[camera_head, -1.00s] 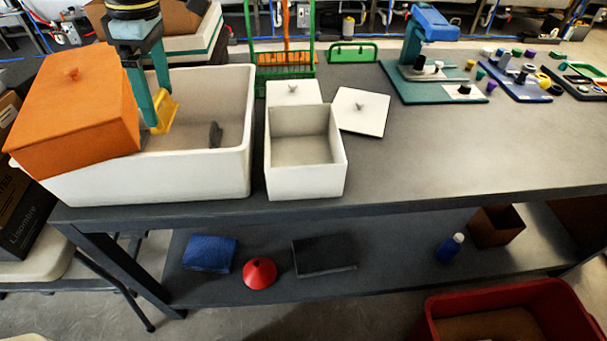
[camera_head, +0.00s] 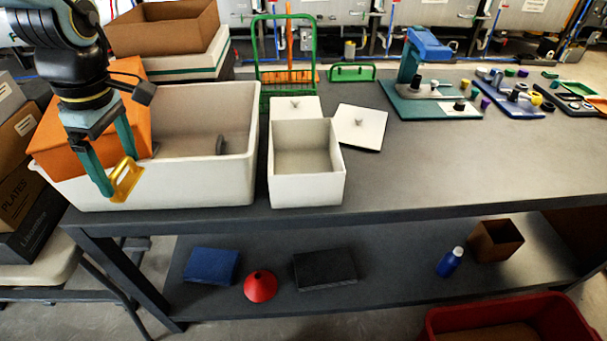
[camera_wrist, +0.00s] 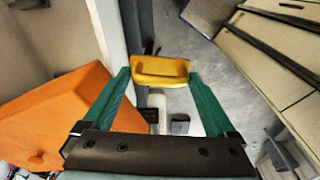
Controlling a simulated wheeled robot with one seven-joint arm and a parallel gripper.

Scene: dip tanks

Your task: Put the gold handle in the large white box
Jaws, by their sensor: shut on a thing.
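My gripper (camera_head: 119,173) is shut on the gold handle (camera_head: 126,180), with one teal finger at each end of it. In the head view the handle overlaps the front wall of the large white box (camera_head: 205,185), near its left part. In the wrist view the handle (camera_wrist: 160,66) shows beyond the box's white rim (camera_wrist: 107,28), over the floor side, so it appears to be outside the box. The large white box stands at the table's left end, open at the top. A small grey thing (camera_head: 220,141) lies inside it.
An orange lidded box (camera_head: 60,135) sits tilted over the left part of the large box, behind my gripper. A smaller white box (camera_head: 305,190) stands to the right. Cardboard boxes (camera_head: 20,180) and a chair (camera_head: 45,245) are at the left. The table's right front is clear.

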